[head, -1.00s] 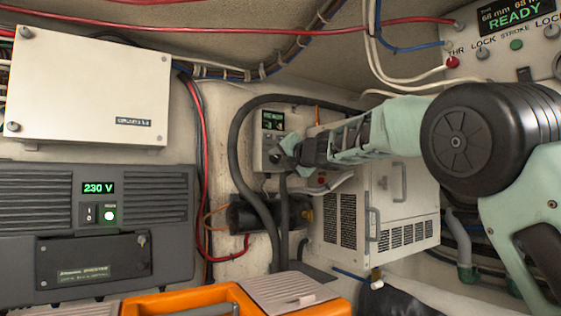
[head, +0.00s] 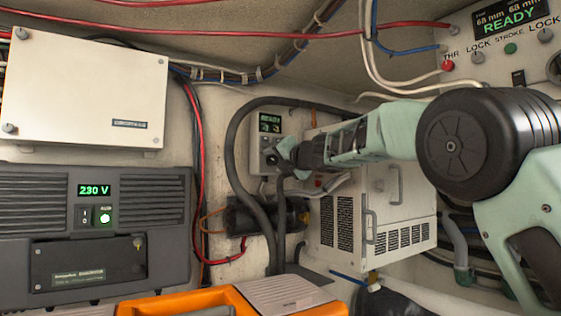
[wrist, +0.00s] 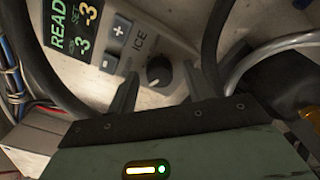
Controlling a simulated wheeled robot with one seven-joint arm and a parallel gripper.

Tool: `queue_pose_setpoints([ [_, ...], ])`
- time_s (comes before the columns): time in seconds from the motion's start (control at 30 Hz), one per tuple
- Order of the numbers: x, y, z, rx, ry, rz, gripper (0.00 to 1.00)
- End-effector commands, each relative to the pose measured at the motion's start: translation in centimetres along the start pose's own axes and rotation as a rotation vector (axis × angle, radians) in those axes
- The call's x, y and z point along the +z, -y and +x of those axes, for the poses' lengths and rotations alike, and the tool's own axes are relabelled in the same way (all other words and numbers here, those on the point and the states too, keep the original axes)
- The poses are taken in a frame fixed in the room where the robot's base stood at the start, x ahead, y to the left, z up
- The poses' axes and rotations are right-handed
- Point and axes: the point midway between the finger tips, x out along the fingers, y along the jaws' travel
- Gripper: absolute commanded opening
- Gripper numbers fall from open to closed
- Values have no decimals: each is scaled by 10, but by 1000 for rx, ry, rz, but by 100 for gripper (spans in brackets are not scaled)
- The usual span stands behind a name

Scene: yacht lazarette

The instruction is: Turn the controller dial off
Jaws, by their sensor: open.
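The controller (head: 267,124) is a pale box on the back wall with a green READY display. It also fills the upper left of the wrist view (wrist: 139,37), tilted, with SET and -3 readings and plus and minus buttons. Its dark round dial (wrist: 159,71) sits by the letters ICE. My gripper (wrist: 160,76) is open, with one finger on either side of the dial; contact cannot be told. In the head view my gripper (head: 282,156) is in front of the controller's lower part and hides the dial.
A white vented cabinet (head: 345,216) stands right below my arm. A thick black hose (head: 232,150) loops around the controller's left side. A grey 230 V unit (head: 60,210) and an orange case (head: 190,300) are at lower left.

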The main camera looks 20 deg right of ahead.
Motion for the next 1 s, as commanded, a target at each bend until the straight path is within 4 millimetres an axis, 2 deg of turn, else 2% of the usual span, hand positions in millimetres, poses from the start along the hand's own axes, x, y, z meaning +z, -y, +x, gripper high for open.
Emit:
queue_pose_setpoints([
  [0.13,0,0,-9,1,1,0,51],
  [0.23,-1,2,-24,2,2,0,51],
  [0.7,0,1,-128,2,2,2,51],
  [0.83,-1,0,-151,2,1,1,51],
  [1.0,0,1,-169,0,0,-1,51],
])
